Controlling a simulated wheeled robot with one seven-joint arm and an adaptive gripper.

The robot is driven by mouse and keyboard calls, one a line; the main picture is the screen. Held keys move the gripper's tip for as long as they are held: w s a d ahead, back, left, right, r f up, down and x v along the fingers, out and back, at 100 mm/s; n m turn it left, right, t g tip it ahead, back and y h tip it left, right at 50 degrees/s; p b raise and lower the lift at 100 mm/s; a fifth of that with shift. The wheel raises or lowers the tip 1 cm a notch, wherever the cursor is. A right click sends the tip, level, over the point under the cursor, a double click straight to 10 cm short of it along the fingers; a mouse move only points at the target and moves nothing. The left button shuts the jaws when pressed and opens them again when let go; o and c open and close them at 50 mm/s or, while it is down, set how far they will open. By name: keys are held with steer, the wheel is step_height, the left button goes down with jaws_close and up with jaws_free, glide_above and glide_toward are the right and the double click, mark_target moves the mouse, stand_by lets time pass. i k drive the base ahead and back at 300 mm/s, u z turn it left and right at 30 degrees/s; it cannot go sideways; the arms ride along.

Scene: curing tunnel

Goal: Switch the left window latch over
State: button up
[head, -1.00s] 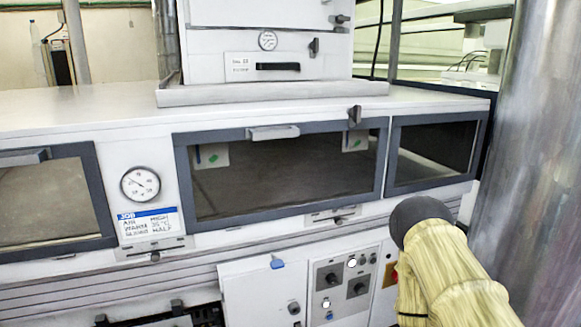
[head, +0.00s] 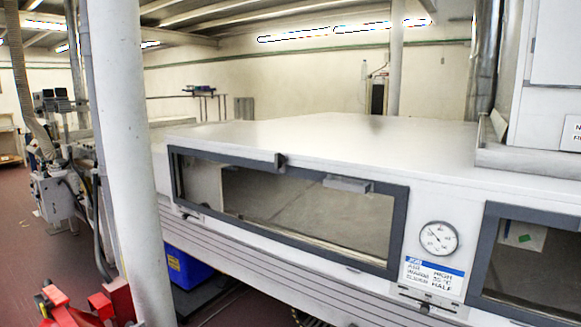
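The left window (head: 310,215) of the white tunnel has a grey frame and dark glass, and it looks shut. A small dark latch (head: 281,160) sits on the top edge of its frame, near the middle. It is too small to tell exactly which way it points. A pale handle (head: 348,184) is on the upper frame, right of the latch. My gripper is not in this view.
A white pillar (head: 122,150) stands in front of the tunnel's left end. Red equipment (head: 85,308) and a blue bin (head: 188,270) are low at the left. A round gauge (head: 438,238) and job label (head: 432,274) are right of the window. Another window (head: 530,260) follows.

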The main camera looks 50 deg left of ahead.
mark_target(281, 161)
steer(key=z, duration=0.75)
steer(key=k, duration=1.1)
steer(key=u, duration=1.95)
steer(key=i, duration=0.75)
